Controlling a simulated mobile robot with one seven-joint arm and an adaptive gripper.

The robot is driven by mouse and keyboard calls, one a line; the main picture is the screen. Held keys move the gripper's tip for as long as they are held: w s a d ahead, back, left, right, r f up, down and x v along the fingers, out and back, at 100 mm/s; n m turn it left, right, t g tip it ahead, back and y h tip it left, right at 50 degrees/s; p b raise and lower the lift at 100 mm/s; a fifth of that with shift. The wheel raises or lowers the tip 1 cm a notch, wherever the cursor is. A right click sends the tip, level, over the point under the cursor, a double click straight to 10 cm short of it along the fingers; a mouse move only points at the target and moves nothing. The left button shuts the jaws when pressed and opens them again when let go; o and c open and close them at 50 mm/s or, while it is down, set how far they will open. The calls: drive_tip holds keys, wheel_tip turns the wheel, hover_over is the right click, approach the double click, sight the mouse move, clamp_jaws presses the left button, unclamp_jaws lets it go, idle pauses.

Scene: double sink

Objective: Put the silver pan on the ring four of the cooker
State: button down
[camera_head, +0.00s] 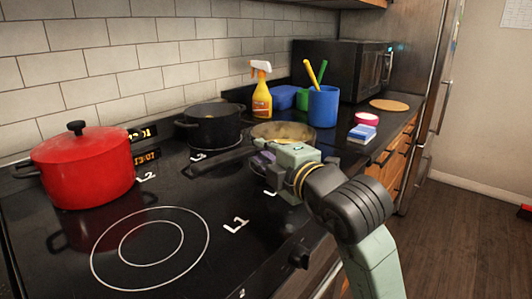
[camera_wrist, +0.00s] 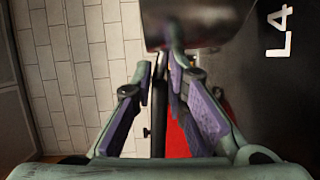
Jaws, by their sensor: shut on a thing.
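The silver pan (camera_head: 283,131) shows in the head view behind my gripper (camera_head: 268,163), over the right part of the cooker (camera_head: 205,262). Its underside and side (camera_wrist: 195,25) fill the top middle of the wrist view. Its long dark handle (camera_head: 215,163) sticks out to the left of my gripper. In the wrist view my gripper (camera_wrist: 168,70) is shut on this handle (camera_wrist: 160,115), close to the pan body. The L4 label (camera_wrist: 279,32) lies to the right of the pan there. Ring four is hidden by my arm and the pan. I cannot tell whether the pan touches the cooker.
A red lidded pot (camera_head: 85,170) stands at the left and a black pot (camera_head: 214,128) at the back. The front ring by L1 (camera_head: 150,249) is bare. A spray bottle (camera_head: 261,95), blue holder (camera_head: 323,107) and sponge (camera_head: 362,133) stand on the counter beyond.

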drive_tip(key=w, duration=0.4)
drive_tip(key=w+p, duration=0.1)
drive_tip(key=w, duration=0.1)
drive_tip(key=shift+w+a+f, duration=0.1)
drive_tip(key=shift+w+f, duration=0.15)
drive_tip(key=shift+w, duration=0.15)
drive_tip(key=shift+f, duration=1.75)
drive_tip(key=c, duration=1.6)
unclamp_jaws()
drive_tip(key=shift+s, duration=0.1)
drive_tip(key=b+v, duration=0.1)
drive_tip(key=v, duration=1.1)
drive_tip(key=shift+b, duration=0.35)
